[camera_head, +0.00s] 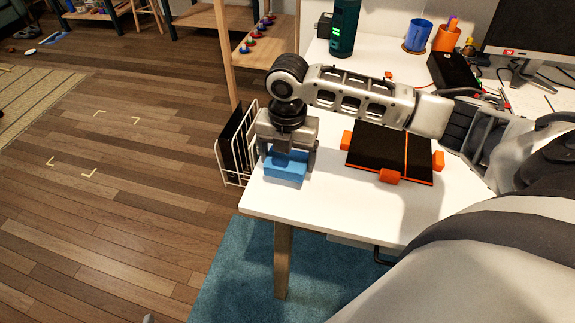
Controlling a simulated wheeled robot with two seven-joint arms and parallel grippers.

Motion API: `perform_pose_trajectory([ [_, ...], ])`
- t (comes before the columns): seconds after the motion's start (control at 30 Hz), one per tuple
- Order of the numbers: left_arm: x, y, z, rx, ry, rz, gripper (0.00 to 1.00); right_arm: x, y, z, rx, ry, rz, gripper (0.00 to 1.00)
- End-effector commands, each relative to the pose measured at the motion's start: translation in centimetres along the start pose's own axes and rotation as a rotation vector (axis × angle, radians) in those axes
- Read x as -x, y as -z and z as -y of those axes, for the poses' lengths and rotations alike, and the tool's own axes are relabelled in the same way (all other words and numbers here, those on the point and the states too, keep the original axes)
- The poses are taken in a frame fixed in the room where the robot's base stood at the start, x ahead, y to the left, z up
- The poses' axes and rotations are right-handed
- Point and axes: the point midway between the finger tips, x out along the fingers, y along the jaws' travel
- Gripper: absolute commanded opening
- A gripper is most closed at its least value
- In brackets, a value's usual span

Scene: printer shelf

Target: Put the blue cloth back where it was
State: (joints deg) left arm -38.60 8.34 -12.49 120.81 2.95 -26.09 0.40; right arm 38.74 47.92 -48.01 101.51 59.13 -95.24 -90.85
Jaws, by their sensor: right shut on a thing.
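The blue cloth (286,166) looks like a folded block at the left end of the white table. My right gripper (287,155) points down over it and is shut on it, with the fingers on its left and right sides. I cannot tell whether the cloth touches the tabletop or hangs just above it. My left gripper is not in view.
A black and orange pad with orange corner blocks (390,176) lies on the white table (330,205). A white wire rack (233,170) stands off the left edge. Cups (417,35), a dark green cylinder (343,28) and a monitor (530,40) stand behind.

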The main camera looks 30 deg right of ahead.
Motion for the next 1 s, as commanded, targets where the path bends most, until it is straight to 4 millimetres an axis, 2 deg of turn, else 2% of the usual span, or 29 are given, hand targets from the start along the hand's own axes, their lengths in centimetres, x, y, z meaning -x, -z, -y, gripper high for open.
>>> perform_pose_trajectory([
  [0.23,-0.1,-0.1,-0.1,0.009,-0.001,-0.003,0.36,-3.2,-0.2,0.0,0.0,0.004,-0.001,0.63],
  [0.6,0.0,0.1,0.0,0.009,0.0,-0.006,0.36,-3.6,-0.2,0.0,-0.001,0.003,0.0,0.63],
  [0.63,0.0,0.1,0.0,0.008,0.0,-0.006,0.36,-3.6,-0.2,0.0,-0.001,0.003,0.0,0.84],
  [0.7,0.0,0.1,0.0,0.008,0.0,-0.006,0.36,-3.6,-0.2,0.0,-0.001,0.002,0.0,1.0],
  [1.0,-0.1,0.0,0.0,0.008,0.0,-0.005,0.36,-3.3,-0.2,-0.1,0.0,0.001,0.001,1.0],
])
